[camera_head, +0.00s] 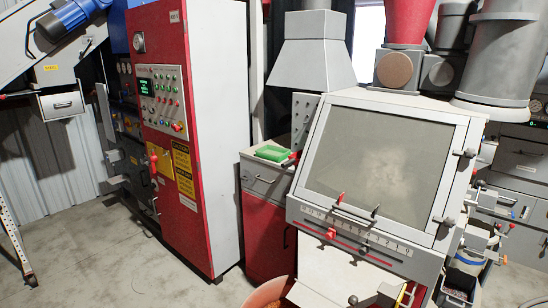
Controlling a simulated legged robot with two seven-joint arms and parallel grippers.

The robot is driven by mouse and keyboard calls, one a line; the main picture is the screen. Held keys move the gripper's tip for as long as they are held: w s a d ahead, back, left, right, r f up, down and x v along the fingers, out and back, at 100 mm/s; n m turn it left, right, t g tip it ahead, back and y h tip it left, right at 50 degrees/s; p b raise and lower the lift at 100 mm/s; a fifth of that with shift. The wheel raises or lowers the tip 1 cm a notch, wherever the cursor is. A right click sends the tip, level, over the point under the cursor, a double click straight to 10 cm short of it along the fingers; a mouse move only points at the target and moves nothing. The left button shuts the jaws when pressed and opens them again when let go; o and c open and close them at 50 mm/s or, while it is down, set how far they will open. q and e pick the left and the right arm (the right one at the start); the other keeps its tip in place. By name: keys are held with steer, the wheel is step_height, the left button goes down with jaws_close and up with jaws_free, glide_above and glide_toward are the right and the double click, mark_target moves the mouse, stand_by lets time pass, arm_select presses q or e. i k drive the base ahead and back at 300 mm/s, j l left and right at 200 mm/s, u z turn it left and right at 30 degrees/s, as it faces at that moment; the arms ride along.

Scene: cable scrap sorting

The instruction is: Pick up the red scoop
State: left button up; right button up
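No thing is clearly recognisable as the red scoop. A small red object (290,159) lies on top of the red and grey cabinet (268,215), at its right edge beside the grey machine; it may be the scoop, but it is too small to tell. It lies just right of a green object (271,153) on the same top. Neither of my grippers shows in the head view.
The grey machine with a large window (380,155) stands right of the cabinet. A tall red control cabinet (165,210) stands left. An orange-red rounded container (268,292) is cut off at the bottom edge. The concrete floor (110,260) at lower left is mostly clear.

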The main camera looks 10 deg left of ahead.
mark_target(295, 159)
steer(key=i+j+u, duration=0.25)
steer(key=j, duration=0.2)
steer(key=i+j+u, duration=0.1)
steer(key=j+u, duration=0.15)
steer(key=j, duration=0.2)
steer(key=i+j+u, duration=0.5)
steer(key=j, duration=0.2)
steer(key=i+j+u, duration=0.4)
steer(key=i, duration=0.3)
steer(key=i+j+u, duration=0.1)
steer(key=i+u, duration=0.15)
steer(key=i, duration=0.15)
steer(key=i+z, duration=0.7)
steer(key=z, duration=0.2)
steer(key=i+j+z, duration=0.1)
steer(key=i+z, duration=0.3)
steer(key=k, duration=0.1)
